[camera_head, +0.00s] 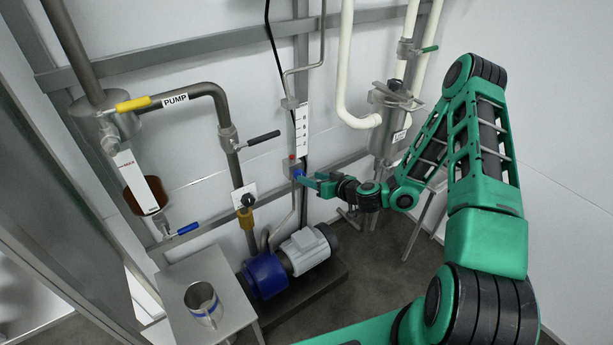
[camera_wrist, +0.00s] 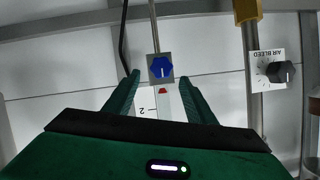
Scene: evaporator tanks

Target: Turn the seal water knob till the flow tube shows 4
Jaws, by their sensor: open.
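The blue seal water knob (camera_wrist: 161,69) sits on a small grey block at the foot of the flow tube. It also shows in the head view (camera_head: 298,172). The flow tube has a white scale (camera_head: 302,131). A red float (camera_wrist: 163,91) sits low in it, below the mark 2 in the upside-down wrist view, where my gripper hides the rest of the scale. My gripper (camera_wrist: 160,78) is open, one finger on each side of the knob's line, with gaps left and right. In the head view my gripper (camera_head: 306,180) is close to the knob.
An AIR BLEED knob (camera_wrist: 284,71) is beside the flow tube. A yellow PUMP lever (camera_head: 133,104), a black lever (camera_head: 264,138) and a blue lever (camera_head: 187,229) are left. The blue pump (camera_head: 265,276) is below. A metal jug (camera_head: 201,301) stands on a table (camera_head: 184,280).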

